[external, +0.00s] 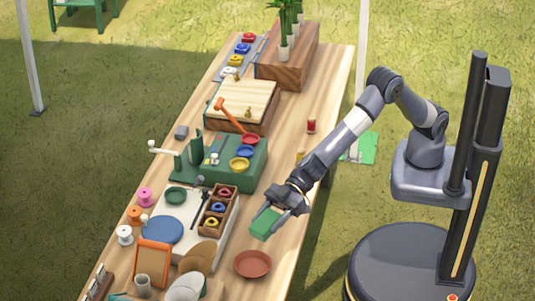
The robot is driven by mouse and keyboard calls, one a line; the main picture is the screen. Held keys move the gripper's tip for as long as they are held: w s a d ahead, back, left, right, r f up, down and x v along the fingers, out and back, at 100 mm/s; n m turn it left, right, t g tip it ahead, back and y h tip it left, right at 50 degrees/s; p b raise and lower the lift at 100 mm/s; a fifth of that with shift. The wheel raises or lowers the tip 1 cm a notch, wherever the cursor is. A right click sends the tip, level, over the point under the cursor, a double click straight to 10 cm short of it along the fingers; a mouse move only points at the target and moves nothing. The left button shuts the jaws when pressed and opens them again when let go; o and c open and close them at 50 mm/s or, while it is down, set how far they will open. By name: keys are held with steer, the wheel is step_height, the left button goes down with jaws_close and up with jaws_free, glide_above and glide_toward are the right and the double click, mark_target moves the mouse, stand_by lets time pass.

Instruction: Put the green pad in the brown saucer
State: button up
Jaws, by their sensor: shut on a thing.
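The green pad (264,223) is a small green block held between the fingers of my gripper (268,212). My gripper points down and left and is shut on the pad near the right edge of the table. Whether the pad is clear of the tabletop is hard to tell. The brown saucer (252,264) is a round reddish-brown dish on the table, below the pad in the picture and a short way apart from it. The saucer looks empty.
A wooden tray (232,215) with small coloured rings lies left of my gripper. A green stand (225,175) with red, blue and yellow dishes is behind. Brown discs (200,254) lie left of the saucer. Bare tabletop (282,238) lies around the saucer's right side.

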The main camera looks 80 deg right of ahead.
mark_target(267, 271)
steer(key=shift+s+a+f+m+t+b, duration=0.1)
steer(key=shift+a+f+m+t+b, duration=0.2)
steer(key=shift+f+t+b, duration=0.35)
steer(key=shift+f+m+t+b, duration=0.4)
steer(key=shift+f+t+b, duration=0.15)
steer(key=shift+b, duration=0.4)
steer(key=f+t+b, duration=0.1)
steer(key=f, duration=0.3)
steer(key=d+f+m+t+h, duration=0.1)
steer(key=f, duration=0.4)
steer(key=w+f+m+t+b, duration=0.1)
steer(key=f, duration=0.3)
steer(key=shift+d+f+b, duration=0.25)
steer(key=shift+f+b, duration=0.05)
steer(key=shift+f, duration=0.1)
steer(key=shift+f+b, duration=0.35)
steer(key=shift+b, duration=0.1)
steer(key=o, duration=1)
steer(key=shift+o, duration=0.2)
